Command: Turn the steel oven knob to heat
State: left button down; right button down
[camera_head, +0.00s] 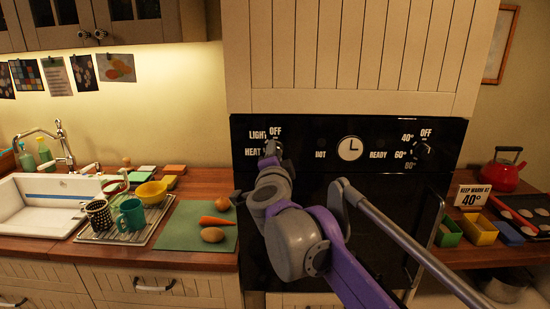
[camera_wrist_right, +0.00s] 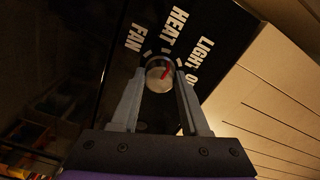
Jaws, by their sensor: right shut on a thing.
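The steel oven knob (camera_wrist_right: 158,80) is round and silvery with a red pointer mark. It sits on the black oven panel (camera_head: 300,130), among the labels LIGHT, OFF, HEAT and FAN. In the right wrist view its red mark points up and to the right, on the side of HEAT and LIGHT; the exact mark it meets is hard to tell. My right gripper (camera_wrist_right: 158,88) is shut on the knob, one finger on each side. In the head view the right gripper (camera_head: 271,155) covers the knob. My left gripper is not in view.
A clock (camera_head: 350,148) and a second knob (camera_head: 421,148) are on the same panel. A green board (camera_head: 190,235) with vegetables and a dish rack (camera_head: 130,230) are on the left counter. A red kettle (camera_head: 502,172) and small boxes stand on the right counter.

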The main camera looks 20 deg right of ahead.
jog(key=shift+n, duration=1.6)
jog(key=shift+c, duration=2)
grip_release()
jog(key=b+v, duration=0.1)
jog(key=v, duration=1)
jog(key=shift+w, duration=0.1)
